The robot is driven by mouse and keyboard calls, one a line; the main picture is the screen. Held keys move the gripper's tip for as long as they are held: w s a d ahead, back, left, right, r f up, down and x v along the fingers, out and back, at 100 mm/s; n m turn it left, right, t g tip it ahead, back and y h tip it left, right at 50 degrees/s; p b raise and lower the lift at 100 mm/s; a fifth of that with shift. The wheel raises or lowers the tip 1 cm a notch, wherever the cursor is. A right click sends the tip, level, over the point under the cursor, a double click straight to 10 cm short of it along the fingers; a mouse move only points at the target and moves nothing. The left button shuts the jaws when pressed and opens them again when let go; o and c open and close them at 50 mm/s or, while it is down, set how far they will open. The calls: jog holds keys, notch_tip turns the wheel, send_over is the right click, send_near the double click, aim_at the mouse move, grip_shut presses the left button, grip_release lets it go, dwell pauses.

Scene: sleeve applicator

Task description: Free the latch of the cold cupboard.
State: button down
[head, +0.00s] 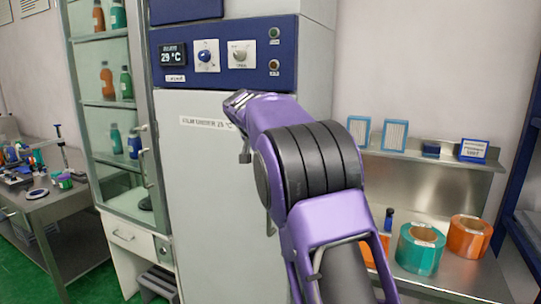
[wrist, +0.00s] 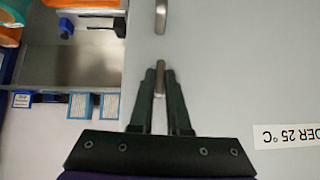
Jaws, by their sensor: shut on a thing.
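The cold cupboard is a tall pale cabinet; its door (head: 205,185) shows in the head view. A small grey metal piece, apparently the latch (wrist: 160,65), stands on the door in the wrist view. My gripper (wrist: 160,75) is shut on it, with one dark finger on each side. The fingers hide part of the piece. A second metal piece, perhaps the door handle (wrist: 161,16), lies in line with it at the top of the wrist view, apart from the fingers. In the head view my purple arm hides most of the hold.
The blue control panel (head: 225,55) above the door reads 29 °C. A door label (wrist: 288,136) appears upside down in the wrist view. A glass cabinet (head: 110,100) stands left. A steel bench (head: 440,278) with tape rolls, including a teal one (head: 420,248), stands right.

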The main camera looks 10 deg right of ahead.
dwell(0.5)
jog(key=c, duration=0.9)
grip_release()
jog(key=v, duration=1.7)
jog(key=shift+w+a+r, duration=0.15)
jog(key=shift+a+r, duration=0.05)
jog(key=shift+a, duration=0.15)
